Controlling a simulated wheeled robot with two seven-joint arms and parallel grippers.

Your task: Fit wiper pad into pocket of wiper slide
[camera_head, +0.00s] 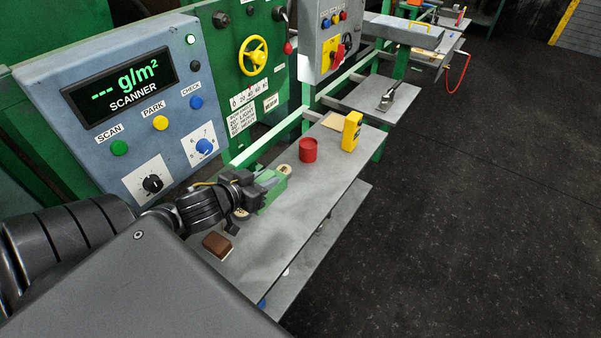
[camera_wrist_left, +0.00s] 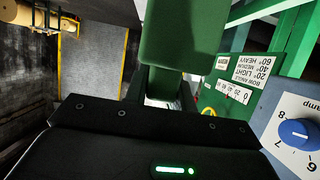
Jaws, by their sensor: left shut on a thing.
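My left gripper (camera_head: 262,188) is shut on a green block (camera_head: 273,194) and holds it above the grey shelf. In the left wrist view the same green block (camera_wrist_left: 181,35) fills the upper middle, with rounded lower corners, and hides most of the fingertips. A brown block (camera_head: 217,243) with a pale lower edge lies on the near end of the shelf, apart from the gripper. I cannot tell which of these is the wiper pad, and no pocket is clearly visible. My right gripper is not in view.
The grey shelf (camera_head: 318,200) also bears a red cup (camera_head: 308,150), a yellow device (camera_head: 351,131) and small round pale-topped items near the gripper. The blue-grey scanner panel (camera_head: 75,125) stands close behind my left arm. Dark floor is open on the right.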

